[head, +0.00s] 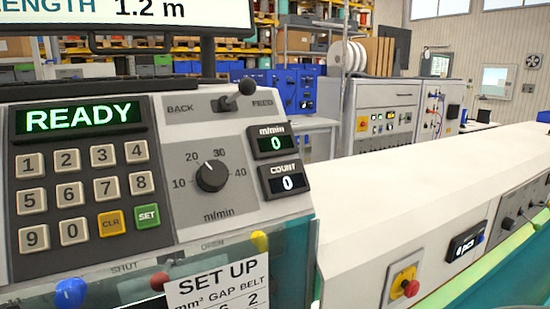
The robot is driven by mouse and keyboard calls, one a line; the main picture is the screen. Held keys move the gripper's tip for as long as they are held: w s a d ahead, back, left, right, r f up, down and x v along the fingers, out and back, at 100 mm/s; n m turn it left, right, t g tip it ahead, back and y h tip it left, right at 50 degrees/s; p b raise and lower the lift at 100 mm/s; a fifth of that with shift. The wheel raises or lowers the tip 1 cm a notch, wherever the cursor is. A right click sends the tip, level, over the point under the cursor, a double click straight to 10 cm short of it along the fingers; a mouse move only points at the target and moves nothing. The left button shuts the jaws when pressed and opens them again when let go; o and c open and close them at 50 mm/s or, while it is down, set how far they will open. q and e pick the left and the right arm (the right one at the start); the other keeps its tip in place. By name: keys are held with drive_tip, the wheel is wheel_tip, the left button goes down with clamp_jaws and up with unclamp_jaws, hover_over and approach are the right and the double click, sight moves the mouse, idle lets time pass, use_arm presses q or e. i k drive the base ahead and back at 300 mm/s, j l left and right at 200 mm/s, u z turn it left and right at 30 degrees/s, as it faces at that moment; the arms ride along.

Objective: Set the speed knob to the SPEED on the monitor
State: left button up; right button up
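The black speed knob (211,177) sits on a grey dial plate (220,205) marked 10, 20, 30, 40 and m/min. Its pale pointer mark is at the top, slightly left, and appears to lie between 20 and 30. The monitor (150,12) is cut off by the top edge; only LENGTH and 1.2 m show, and no SPEED line is in view. The m/min display (272,142) reads 0. Neither of my grippers is in view.
Left of the knob are a keypad (85,190) and a READY display (78,118). Above it is a BACK/FEED lever (236,97), below it a SET UP card (218,285). A COUNT display (284,180) reads 0. A red button (411,288) is on the white machine at right.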

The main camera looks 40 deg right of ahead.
sight(211, 177)
drive_tip(key=z, duration=0.95)
